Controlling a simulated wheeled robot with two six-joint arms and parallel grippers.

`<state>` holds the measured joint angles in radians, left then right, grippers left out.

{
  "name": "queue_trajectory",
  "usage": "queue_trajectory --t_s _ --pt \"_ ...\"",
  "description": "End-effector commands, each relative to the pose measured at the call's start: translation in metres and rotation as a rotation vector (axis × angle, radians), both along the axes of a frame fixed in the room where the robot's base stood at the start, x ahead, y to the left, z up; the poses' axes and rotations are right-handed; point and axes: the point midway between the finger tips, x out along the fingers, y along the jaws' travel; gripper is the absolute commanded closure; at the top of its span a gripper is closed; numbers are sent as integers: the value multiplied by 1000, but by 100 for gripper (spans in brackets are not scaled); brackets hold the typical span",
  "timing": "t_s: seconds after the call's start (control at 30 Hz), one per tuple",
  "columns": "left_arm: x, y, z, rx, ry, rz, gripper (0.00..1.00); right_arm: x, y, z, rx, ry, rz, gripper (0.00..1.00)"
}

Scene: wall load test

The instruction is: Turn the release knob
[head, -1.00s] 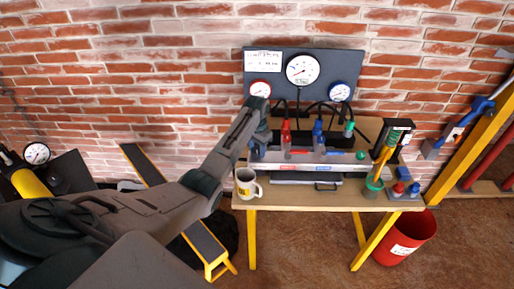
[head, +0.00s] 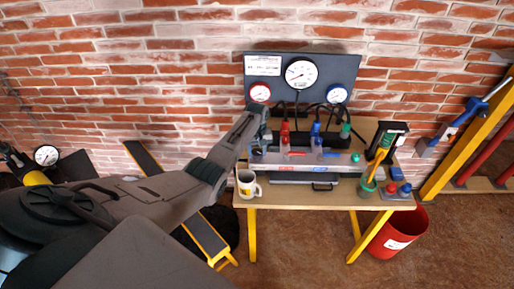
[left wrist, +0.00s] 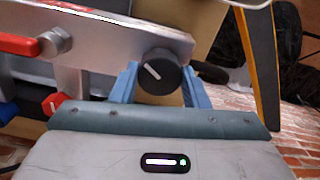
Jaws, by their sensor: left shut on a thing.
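The release knob is a round black knob (left wrist: 158,72) with a white pointer line, at the end of a silver manifold bar (left wrist: 110,35) in the left wrist view. The pointer slants. My left gripper (left wrist: 160,88) has its two blue fingers on either side of the knob and is shut on it. In the head view my left gripper (head: 259,138) is at the left end of the manifold on the bench (head: 290,197), and my arm partly hides that spot. My right gripper is not in view.
A dark panel with a large gauge (head: 301,74) and two small gauges stands behind the bench. Red and blue levers sit on the manifold. A mug (head: 247,184) stands close below my left gripper.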

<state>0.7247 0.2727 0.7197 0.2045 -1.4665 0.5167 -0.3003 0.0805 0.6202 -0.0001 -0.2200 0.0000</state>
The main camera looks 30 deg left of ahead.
Motion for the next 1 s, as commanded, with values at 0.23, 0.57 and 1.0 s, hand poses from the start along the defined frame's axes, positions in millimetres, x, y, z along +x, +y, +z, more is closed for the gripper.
queue_trajectory --t_s 0.23,0.57,1.0 --pt "1 0 4 2 -3 231 82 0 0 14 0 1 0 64" --pt "1 1 3 2 -4 480 82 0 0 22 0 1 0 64" --pt "1 1 2 2 -4 622 82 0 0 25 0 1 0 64"
